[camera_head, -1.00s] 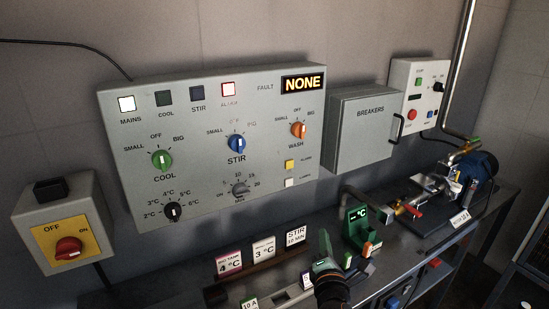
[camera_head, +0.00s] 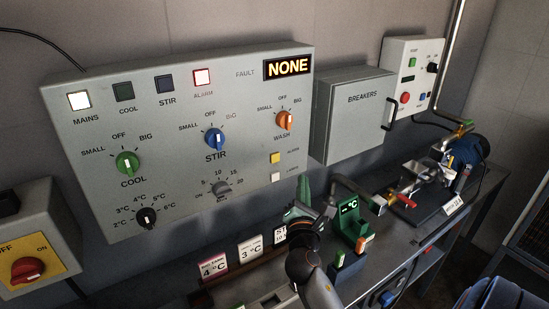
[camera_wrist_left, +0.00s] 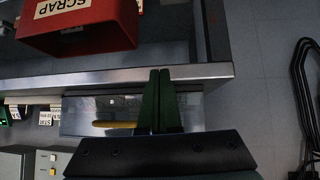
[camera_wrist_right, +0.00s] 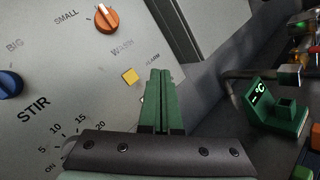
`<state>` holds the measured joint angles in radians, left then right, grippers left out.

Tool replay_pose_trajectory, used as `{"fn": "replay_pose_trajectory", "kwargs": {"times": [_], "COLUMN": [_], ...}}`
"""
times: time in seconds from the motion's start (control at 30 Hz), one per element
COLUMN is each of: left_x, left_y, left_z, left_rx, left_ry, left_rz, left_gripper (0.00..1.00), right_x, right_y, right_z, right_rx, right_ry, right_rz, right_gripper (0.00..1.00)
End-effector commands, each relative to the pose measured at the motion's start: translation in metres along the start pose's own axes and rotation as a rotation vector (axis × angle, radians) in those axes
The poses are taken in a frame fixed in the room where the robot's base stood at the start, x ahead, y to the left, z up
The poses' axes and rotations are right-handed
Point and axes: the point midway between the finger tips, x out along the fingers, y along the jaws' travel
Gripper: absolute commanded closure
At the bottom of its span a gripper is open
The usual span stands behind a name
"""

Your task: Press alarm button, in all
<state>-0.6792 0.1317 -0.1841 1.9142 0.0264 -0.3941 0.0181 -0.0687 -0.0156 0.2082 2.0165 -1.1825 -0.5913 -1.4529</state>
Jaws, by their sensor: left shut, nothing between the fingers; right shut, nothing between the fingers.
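The alarm button (camera_head: 275,158) is a small yellow square on the lower right of the grey control panel (camera_head: 90,190), with a faint label beside it. A white button (camera_head: 276,177) sits just below it. In the right wrist view the yellow alarm button (camera_wrist_right: 130,76) is just left of my fingertips. My right gripper (camera_head: 304,180) is shut and empty, its green fingers pointing up, below and right of the button and apart from it in the picture. My left gripper (camera_wrist_left: 159,75) is shut and empty over a bench edge, away from the panel.
A green °C device (camera_head: 350,225) is on the bench. A red scrap bin (camera_wrist_left: 80,30) is near my left gripper.

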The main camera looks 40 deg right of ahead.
Motion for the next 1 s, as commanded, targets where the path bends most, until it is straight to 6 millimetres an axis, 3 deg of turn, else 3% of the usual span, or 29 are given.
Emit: {"fn": "replay_pose_trajectory", "kwargs": {"times": [0.23,0.7,1.0], "left_x": [0.002,0.016,0.018], "left_y": [0.0,-0.001,-0.001], "left_z": [0.003,0.018,0.02], "left_rx": [0.0,0.0,0.0], "left_ry": [0.0,-0.001,-0.001], "left_rz": [0.0,0.0,0.0], "left_gripper": [1.0,1.0,1.0], "right_x": [0.007,0.057,0.07], "right_y": [0.004,0.03,0.038], "right_z": [-0.005,-0.032,-0.038], "right_rx": [0.003,0.002,0.001], "right_ry": [0.0,0.001,0.001], "right_rz": [0.001,0.002,0.001], "right_gripper": [1.0,1.0,1.0]}}
